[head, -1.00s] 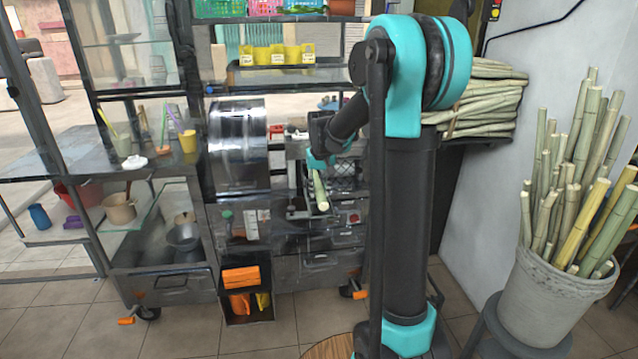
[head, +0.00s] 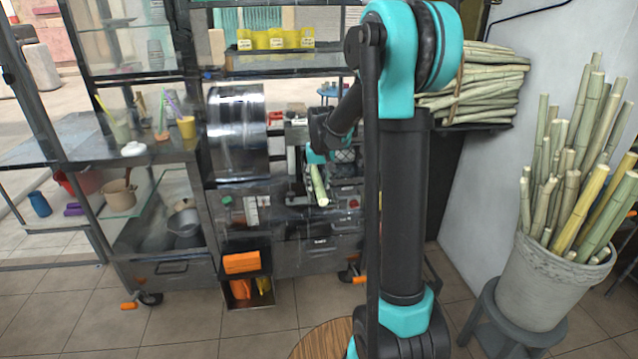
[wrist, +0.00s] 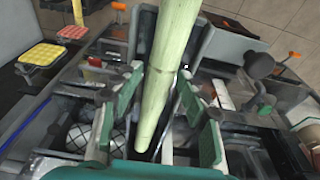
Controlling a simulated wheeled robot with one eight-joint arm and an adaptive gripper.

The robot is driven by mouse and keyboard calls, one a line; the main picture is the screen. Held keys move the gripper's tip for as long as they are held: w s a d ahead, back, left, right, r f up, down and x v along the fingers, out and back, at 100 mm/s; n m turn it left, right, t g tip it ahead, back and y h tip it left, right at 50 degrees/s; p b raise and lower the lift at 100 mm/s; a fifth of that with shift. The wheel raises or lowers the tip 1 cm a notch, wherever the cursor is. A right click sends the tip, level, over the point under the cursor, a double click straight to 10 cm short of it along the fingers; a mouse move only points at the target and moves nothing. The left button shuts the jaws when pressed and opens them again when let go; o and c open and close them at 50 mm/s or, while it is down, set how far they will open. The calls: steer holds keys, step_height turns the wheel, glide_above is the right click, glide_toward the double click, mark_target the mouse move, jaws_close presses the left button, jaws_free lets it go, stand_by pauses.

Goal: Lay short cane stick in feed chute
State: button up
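The short cane stick (head: 319,187) is pale green and slants down toward the camera from my gripper (head: 317,158), in front of the press. In the wrist view the stick (wrist: 165,75) runs lengthwise between the green-padded fingers of my gripper (wrist: 160,96). Patterned press rollers (wrist: 76,136) show at lower left.
A shiny metal drum (head: 238,140) stands left of my gripper. A bucket of tall canes (head: 548,285) is at right, and bundled canes (head: 485,90) lie on a shelf behind my arm. An orange-fronted bin (head: 242,263) is below.

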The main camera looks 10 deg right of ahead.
stand_by(0.3)
steer(key=v, duration=1.2)
steer(key=s+d+f, duration=0.1)
steer(key=s+f, duration=0.5)
steer(key=s, duration=0.3)
steer(key=s+d+f+t, duration=0.1)
steer(key=s+f, duration=0.5)
steer(key=s, duration=0.3)
steer(key=s+d+f, duration=0.2)
steer(key=s+f, duration=0.4)
steer(key=s, duration=0.4)
steer(key=shift+t, duration=0.4)
steer(key=shift+d+r, duration=0.1)
steer(key=shift+d, duration=0.05)
